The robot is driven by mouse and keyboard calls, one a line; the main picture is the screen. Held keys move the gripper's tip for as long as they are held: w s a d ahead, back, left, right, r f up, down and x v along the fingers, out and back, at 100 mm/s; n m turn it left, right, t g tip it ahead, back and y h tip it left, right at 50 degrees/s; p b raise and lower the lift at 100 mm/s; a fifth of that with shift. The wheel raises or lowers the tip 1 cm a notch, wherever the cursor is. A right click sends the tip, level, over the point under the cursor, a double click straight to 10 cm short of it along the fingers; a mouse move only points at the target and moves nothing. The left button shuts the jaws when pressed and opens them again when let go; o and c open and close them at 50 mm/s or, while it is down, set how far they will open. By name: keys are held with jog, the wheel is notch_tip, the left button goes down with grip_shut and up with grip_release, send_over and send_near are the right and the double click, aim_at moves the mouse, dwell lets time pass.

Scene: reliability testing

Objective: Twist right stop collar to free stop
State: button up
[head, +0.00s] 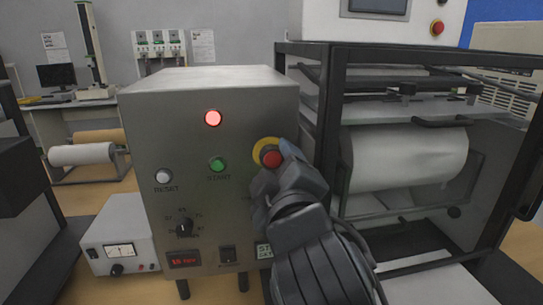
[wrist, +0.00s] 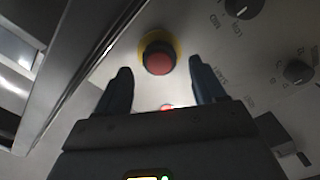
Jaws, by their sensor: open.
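A red stop button (head: 271,157) with a yellow collar (head: 258,147) is on the right side of the grey control box front (head: 150,130). In the wrist view the red button (wrist: 159,60) and yellow collar (wrist: 150,38) sit between my two fingers, slightly beyond their tips. My gripper (head: 277,173) is open in front of the button, one finger on each side; it also shows in the wrist view (wrist: 160,72). Contact with the collar cannot be told. My gripper hides the collar's lower part in the head view.
The box carries a lit red lamp (head: 213,118), green START button (head: 217,165), white RESET button (head: 163,176) and a knob (head: 184,227). A black-framed machine with a white roll (head: 405,158) stands close on the right. Another red button (head: 437,28) is above it.

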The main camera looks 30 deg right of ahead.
aim_at(272, 160)
jog(key=shift+x, duration=1.7)
jog(key=c, duration=1.1)
